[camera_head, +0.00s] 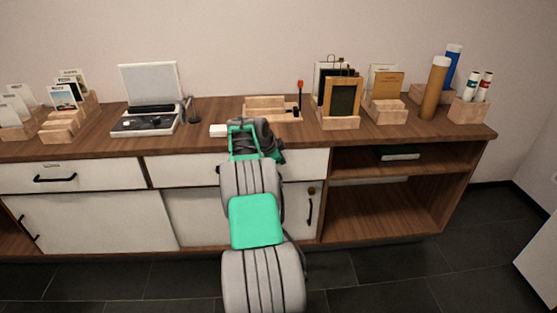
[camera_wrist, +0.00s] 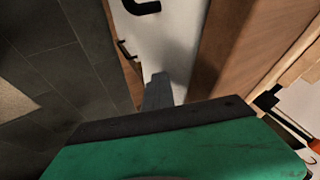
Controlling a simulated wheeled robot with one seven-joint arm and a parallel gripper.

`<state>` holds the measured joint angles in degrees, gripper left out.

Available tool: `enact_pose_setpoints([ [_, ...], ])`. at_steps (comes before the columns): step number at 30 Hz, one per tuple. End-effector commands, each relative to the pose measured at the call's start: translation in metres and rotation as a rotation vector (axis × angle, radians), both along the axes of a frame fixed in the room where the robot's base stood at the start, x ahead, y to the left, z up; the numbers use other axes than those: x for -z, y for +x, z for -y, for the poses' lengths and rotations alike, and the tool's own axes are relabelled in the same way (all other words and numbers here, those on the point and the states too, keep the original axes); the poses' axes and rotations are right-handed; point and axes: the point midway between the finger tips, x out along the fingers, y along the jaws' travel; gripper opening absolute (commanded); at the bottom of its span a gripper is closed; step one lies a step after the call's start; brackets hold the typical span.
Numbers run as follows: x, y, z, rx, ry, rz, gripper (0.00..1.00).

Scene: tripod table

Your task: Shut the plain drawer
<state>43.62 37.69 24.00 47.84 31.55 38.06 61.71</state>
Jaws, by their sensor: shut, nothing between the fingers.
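A white drawer front (camera_head: 305,165) sits under the wooden top in the middle of the cabinet, partly hidden by my arm. Another white drawer front (camera_head: 110,175) with a black bar handle (camera_head: 55,178) is at the left, and a small mark shows above its handle. I cannot tell how far either drawer stands out. My gripper (camera_wrist: 158,82) is shut and empty; its grey fingers point at a white front (camera_wrist: 178,45) in the wrist view. I cannot tell if they touch it. In the head view my arm hides the fingers.
White doors (camera_head: 95,222) with black handles are below the drawers. An open shelf (camera_head: 375,210) is at the right. Dark tiled floor (camera_head: 370,265) lies in front.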

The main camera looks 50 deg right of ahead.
Motion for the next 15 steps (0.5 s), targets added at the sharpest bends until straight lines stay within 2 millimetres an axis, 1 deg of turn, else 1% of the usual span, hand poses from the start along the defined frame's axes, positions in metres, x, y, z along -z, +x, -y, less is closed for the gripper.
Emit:
enact_pose_setpoints([
  [1,-0.006,0.0,0.006,0.003,-0.02,0.011,0.0],
  [5,-0.005,-0.005,0.003,0.006,-0.021,0.012,0.0],
  [8,-0.003,-0.011,-0.008,0.007,-0.017,0.01,0.0],
  [12,-0.001,-0.023,-0.033,0.003,-0.01,0.008,0.0],
  [13,-0.02,-0.02,-0.038,0.001,-0.013,0.009,0.0],
  [15,-0.037,-0.021,-0.051,0.002,-0.012,0.008,0.0],
])
